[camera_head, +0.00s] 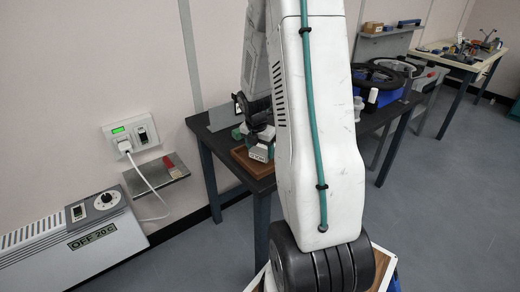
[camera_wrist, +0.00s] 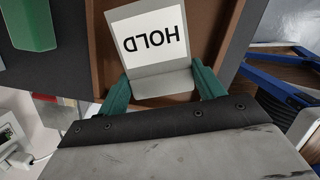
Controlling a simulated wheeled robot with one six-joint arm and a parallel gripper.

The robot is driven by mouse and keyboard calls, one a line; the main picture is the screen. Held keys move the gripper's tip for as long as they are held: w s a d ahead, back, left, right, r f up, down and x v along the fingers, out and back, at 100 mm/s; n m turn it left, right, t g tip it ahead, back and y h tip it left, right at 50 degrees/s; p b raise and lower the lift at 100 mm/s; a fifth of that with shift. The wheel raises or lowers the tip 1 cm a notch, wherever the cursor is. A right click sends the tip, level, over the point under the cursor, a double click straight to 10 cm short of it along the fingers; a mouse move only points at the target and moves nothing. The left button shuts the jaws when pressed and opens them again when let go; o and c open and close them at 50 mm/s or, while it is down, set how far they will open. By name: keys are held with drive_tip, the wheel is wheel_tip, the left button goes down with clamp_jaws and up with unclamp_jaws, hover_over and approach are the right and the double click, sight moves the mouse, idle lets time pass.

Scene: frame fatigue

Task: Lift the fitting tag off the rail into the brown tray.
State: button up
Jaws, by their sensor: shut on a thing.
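The fitting tag is a grey bent plate with a white face reading HOLD (camera_wrist: 152,38), upside down in the wrist view. It also shows small in the head view (camera_head: 258,155). My gripper (camera_wrist: 163,84) has its green fingers shut on the tag's two sides. The brown tray (camera_wrist: 97,52) lies behind the tag in the wrist view, its walls on either side. In the head view the tray (camera_head: 243,160) sits on the dark bench's near end, with the tag over it. I cannot tell whether the tag touches the tray floor. I cannot make out the rail.
A green object (camera_wrist: 30,25) stands on the dark bench (camera_head: 226,146) beside the tray. A wall socket (camera_head: 130,133), a small wall shelf (camera_head: 155,176) and a heater (camera_head: 70,240) are at left. Black wheels (camera_head: 378,76) lie farther along the bench. My arm hides the bench's middle.

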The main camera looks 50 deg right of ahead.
drive_tip(key=shift+f, duration=0.75)
drive_tip(key=o, duration=1.1)
drive_tip(key=shift+r, duration=0.15)
drive_tip(key=r, duration=0.2)
drive_tip(key=a+r, duration=0.1)
drive_tip(key=r, duration=0.4)
drive_tip(key=shift+s+a+r, duration=0.1)
drive_tip(key=shift+a+r, duration=0.05)
drive_tip(key=shift+r, duration=0.1)
